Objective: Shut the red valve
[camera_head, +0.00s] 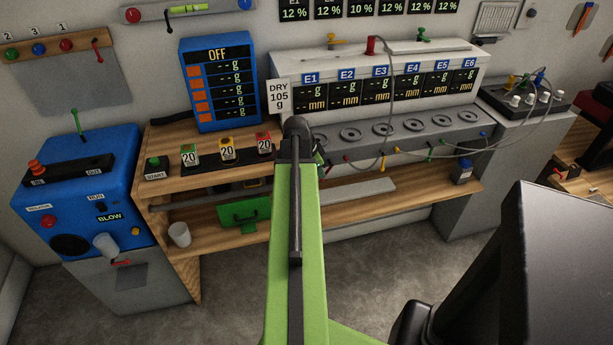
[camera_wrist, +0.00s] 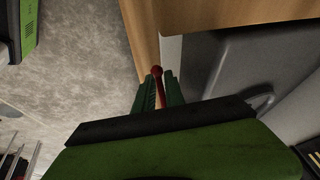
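A thin red lever with a rounded end (camera_wrist: 157,71) shows in the wrist view, between the two green fingers of my gripper (camera_wrist: 161,92). I cannot tell whether the fingers press on it. A small red handle (camera_head: 346,157) shows on the front of the grey bench unit, just right of my arm's end. I cannot tell for sure that it is the same red part as in the wrist view.
Yellow (camera_head: 397,149), green (camera_head: 430,154) and blue (camera_head: 483,134) handles sit further right on the unit, with a grey hose (camera_head: 389,100) nearby. A wooden bench (camera_head: 225,240) with a white cup (camera_head: 180,234) lies left. A dark box (camera_head: 545,270) fills the lower right.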

